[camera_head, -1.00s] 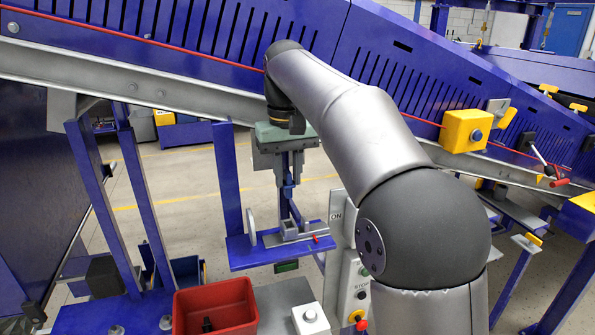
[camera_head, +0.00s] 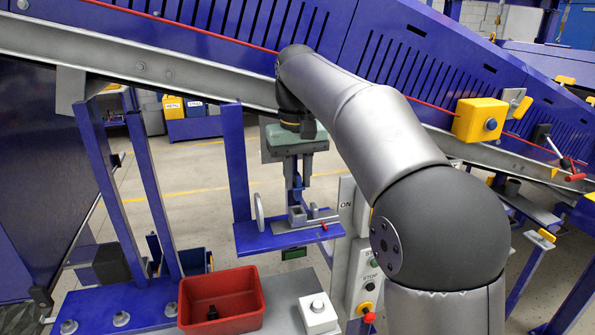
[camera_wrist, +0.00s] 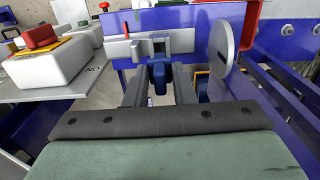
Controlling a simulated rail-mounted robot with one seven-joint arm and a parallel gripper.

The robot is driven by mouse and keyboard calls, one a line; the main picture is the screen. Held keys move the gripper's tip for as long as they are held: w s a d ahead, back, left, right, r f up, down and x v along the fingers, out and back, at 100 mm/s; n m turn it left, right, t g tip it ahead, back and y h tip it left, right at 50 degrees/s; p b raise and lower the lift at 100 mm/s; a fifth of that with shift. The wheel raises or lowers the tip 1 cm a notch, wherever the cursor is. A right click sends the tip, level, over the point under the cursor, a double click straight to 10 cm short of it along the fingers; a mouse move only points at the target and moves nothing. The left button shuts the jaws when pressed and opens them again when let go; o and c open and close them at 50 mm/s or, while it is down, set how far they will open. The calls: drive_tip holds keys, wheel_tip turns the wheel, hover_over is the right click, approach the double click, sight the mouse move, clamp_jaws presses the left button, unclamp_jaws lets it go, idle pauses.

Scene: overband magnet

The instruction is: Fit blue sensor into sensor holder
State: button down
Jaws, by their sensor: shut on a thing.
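My gripper (camera_wrist: 160,88) is shut on the blue sensor (camera_wrist: 158,74), which sticks out past the fingertips in the wrist view. In the head view my gripper (camera_head: 297,180) points down above the blue shelf (camera_head: 262,240). The grey sensor holder (camera_head: 308,216) sits on that shelf, below the fingers. In the wrist view the holder (camera_wrist: 180,41) has a slot at its middle, nearly in line with the sensor. The sensor's tip appears close to the slot; I cannot tell whether they touch.
A grey round disc (camera_head: 260,211) stands on the shelf beside the holder. A small red lever (camera_wrist: 126,29) is on the holder's other side. A red bin (camera_head: 222,303) and a white button box (camera_head: 318,314) stand in front. The conveyor frame runs above.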

sight(298, 185)
drive_tip(key=shift+f+b, duration=0.35)
drive_tip(key=shift+f, duration=0.55)
drive_tip(key=shift+r+p, duration=0.1)
drive_tip(key=shift+p, duration=0.7)
idle(0.9)
drive_tip(key=c, duration=2.2)
unclamp_jaws()
drive_tip(key=shift+f+b, duration=1)
drive_tip(key=shift+f, duration=0.8)
drive_tip(key=c, duration=1.1)
unclamp_jaws()
drive_tip(key=shift+c, duration=0.2)
wheel_tip(298, 185, up, 18)
drive_tip(key=p, duration=0.4)
drive_tip(key=shift+f, duration=0.25)
